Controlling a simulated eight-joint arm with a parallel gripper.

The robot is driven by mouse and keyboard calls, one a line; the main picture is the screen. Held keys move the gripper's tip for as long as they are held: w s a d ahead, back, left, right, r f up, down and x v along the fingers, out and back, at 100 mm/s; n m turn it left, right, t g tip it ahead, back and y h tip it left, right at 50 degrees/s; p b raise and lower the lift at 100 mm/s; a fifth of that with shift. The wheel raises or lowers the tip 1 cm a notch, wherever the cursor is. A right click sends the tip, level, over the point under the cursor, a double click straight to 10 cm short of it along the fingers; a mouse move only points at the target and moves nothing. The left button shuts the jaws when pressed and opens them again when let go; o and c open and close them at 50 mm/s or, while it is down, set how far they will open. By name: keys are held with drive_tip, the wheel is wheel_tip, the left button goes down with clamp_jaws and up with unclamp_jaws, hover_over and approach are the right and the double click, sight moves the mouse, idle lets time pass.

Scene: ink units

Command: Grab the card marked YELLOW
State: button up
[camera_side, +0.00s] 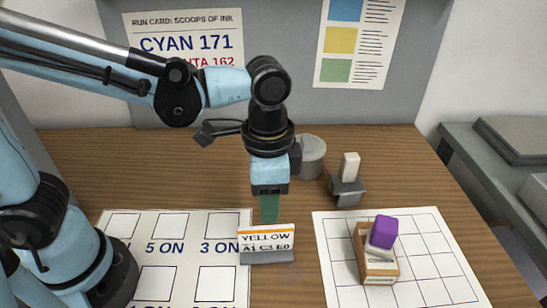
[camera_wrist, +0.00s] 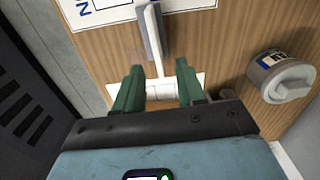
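The card marked YELLOW (camera_side: 266,240) stands upright in a grey holder (camera_side: 266,258) between the two white sheets. It is white with an orange top stripe and smaller text below the word. In the wrist view the card (camera_wrist: 155,38) shows nearly edge-on, just ahead of my fingertips. My gripper (camera_side: 269,220) points down just behind the card in the side view, its fingertips partly hidden. In the wrist view my gripper (camera_wrist: 158,72) has its two green fingers apart, with nothing clearly held. I cannot tell whether the card's near edge lies between the tips.
A lidded grey tub (camera_side: 312,157) stands behind my gripper; the wrist view shows it right (camera_wrist: 282,77). A pale block in a grey holder (camera_side: 348,188) stands nearby. A wooden box with a purple-topped piece (camera_side: 380,245) sits on the gridded sheet (camera_side: 440,258). A slotted sheet (camera_side: 185,248) lies left.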

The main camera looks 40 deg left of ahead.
hover_over(272, 249)
drive_tip(key=f, duration=0.3)
drive_tip(key=a+f, duration=0.1)
drive_tip(key=f, duration=0.1)
drive_tip(key=shift+w+f, duration=0.1)
drive_tip(key=shift+w, duration=0.1)
drive_tip(key=shift+d+f, duration=0.2)
drive_tip(key=shift+f, duration=1.15)
drive_tip(key=shift+d+f, duration=0.15)
drive_tip(key=shift+f, duration=1.15)
drive_tip(key=shift+c, duration=0.3)
clamp_jaws()
